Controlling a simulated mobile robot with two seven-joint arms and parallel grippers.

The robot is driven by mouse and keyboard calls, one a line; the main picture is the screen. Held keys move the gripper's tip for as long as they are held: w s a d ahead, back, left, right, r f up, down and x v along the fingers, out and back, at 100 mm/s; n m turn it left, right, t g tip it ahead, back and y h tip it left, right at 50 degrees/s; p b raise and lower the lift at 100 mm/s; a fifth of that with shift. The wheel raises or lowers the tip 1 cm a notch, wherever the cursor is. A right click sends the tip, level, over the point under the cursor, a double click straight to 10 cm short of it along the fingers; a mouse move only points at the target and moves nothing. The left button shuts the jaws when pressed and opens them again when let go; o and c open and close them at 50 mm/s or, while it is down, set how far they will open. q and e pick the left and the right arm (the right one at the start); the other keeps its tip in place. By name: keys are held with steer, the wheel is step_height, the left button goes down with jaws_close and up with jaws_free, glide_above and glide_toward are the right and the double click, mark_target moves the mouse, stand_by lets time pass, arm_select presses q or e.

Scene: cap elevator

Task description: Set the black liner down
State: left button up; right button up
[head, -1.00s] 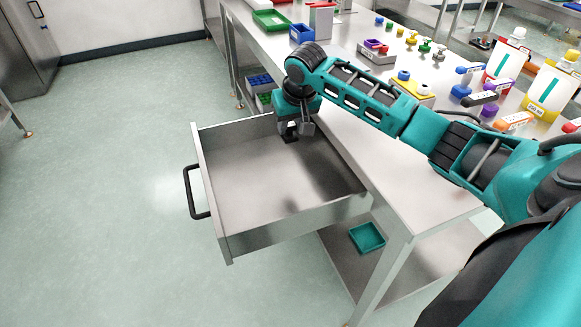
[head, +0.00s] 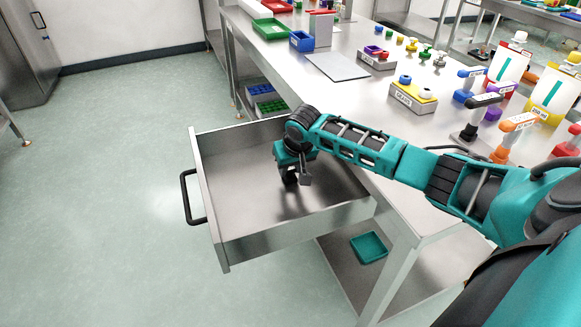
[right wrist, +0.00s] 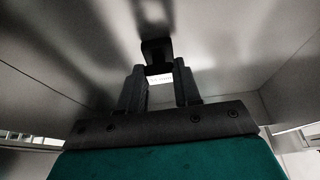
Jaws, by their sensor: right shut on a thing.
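My right gripper (head: 298,178) reaches down inside the open grey drawer (head: 240,222), over the middle of its floor. It is shut on the small black liner (right wrist: 156,50), which shows at the fingertips in the right wrist view. In the head view the liner (head: 290,179) is a small dark shape, partly hidden by the gripper. Whether it touches the drawer floor cannot be told. My left gripper is not in view.
The drawer walls surround my right gripper, and the drawer floor is otherwise bare. The bench (head: 440,188) stands to the right, carrying caps, labelled blocks and a grey plate (head: 337,66). A teal tray (head: 369,247) lies on the lower shelf.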

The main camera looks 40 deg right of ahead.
steer(key=o, duration=1)
steer(key=shift+f, duration=0.1)
steer(key=p+v, duration=0.3)
steer(key=v, duration=0.9)
steer(key=shift+p, duration=0.35)
